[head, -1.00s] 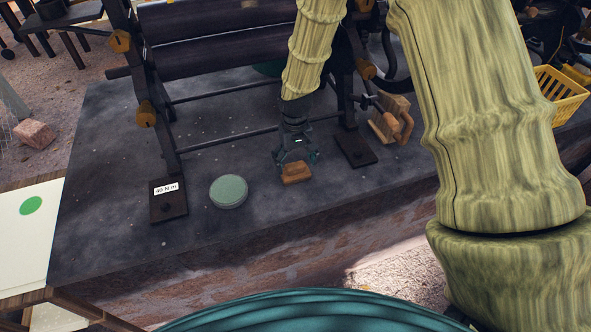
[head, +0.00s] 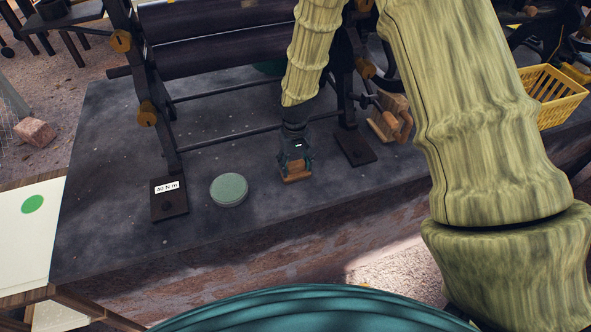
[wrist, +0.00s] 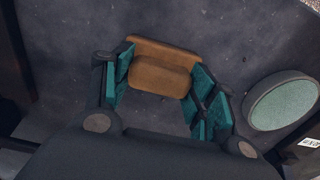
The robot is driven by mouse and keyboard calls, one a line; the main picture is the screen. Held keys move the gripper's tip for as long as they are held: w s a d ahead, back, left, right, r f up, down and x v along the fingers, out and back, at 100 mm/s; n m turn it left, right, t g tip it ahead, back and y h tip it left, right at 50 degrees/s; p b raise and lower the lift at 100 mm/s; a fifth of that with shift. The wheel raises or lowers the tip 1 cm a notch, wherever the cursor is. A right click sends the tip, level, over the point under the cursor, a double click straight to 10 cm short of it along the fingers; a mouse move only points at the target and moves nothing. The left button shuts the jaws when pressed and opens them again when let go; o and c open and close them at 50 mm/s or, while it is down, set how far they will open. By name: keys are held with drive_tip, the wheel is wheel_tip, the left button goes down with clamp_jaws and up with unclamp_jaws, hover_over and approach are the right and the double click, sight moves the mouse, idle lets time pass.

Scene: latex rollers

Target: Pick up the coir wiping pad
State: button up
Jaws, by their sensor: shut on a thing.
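The coir wiping pad (head: 297,178) is a small orange-brown block with a raised, narrower part on top. It is on the dark stone slab, just in front of the roller frame. My gripper (head: 296,162) points down over it and is shut on it, with the fingers on either side of the raised part. In the wrist view the pad (wrist: 162,70) lies between the teal finger pads of my gripper (wrist: 157,80). The gripper hides part of the pad in the head view. I cannot see any gap between pad and slab.
A round pale-green disc in a grey rim (head: 229,189) lies to the left of the pad. The roller frame's feet (head: 355,147) stand on both sides. A wooden block with a handle (head: 390,120) is to the right. The slab's front (head: 130,250) is clear.

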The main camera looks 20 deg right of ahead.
sight(295, 163)
drive_tip(key=shift+r+b, duration=0.45)
drive_tip(key=shift+r, duration=0.3)
drive_tip(key=shift+r+b, duration=0.45)
drive_tip(key=shift+r, duration=0.5)
drive_tip(key=s+a+b, duration=0.2)
drive_tip(key=s+a, duration=0.2)
drive_tip(key=s, duration=0.3)
drive_tip(key=s+a+r+b, duration=0.1)
drive_tip(key=s+a+b, duration=0.1)
drive_tip(key=s+a, duration=0.2)
drive_tip(key=s, duration=0.2)
drive_tip(key=shift+s+a+r, duration=0.15)
drive_tip(key=shift+s+r, duration=0.15)
drive_tip(key=shift+s, duration=0.05)
